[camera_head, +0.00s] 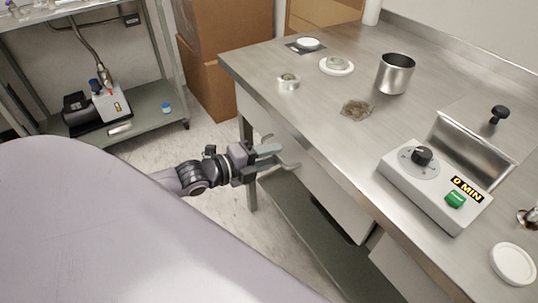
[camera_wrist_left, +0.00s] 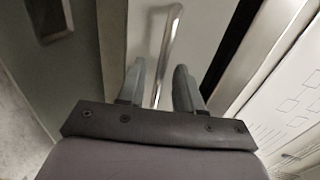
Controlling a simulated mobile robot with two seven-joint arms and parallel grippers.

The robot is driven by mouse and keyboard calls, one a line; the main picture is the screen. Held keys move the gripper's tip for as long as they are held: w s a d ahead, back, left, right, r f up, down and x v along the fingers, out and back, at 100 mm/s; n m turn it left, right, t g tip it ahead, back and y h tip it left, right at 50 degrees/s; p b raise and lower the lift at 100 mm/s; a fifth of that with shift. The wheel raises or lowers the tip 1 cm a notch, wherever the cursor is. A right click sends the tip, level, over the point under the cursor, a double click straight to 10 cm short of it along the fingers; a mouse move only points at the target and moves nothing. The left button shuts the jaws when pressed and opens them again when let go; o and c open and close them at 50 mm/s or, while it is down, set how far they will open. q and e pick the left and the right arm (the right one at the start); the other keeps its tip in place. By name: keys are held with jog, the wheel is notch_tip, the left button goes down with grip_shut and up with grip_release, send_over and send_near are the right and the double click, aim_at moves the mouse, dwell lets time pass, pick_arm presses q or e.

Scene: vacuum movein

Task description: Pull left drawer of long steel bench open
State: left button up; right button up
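The long steel bench (camera_head: 300,102) runs along the right side of the head view. Its left drawer (camera_head: 325,192) has a pale front under the worktop and appears closed. My left gripper (camera_head: 279,158) is at this drawer front, with its fingers apart. In the left wrist view, the metal bar handle (camera_wrist_left: 170,38) stands out from the drawer front (camera_wrist_left: 203,32) and runs down between the two fingertips (camera_wrist_left: 159,82). A gap shows between the fingers, so they look open around the handle; any contact is unclear. My right gripper is not in view.
A steel cup (camera_head: 395,74), small dishes and a control box (camera_head: 435,186) with a dial stand on the worktop. A lower shelf (camera_head: 300,215) lies under the drawers. Cardboard boxes (camera_head: 212,90) and a shelf rack (camera_head: 150,105) stand behind. Open floor lies left of the bench.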

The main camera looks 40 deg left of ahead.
pick_arm(q)
grip_shut()
dwell(1.3)
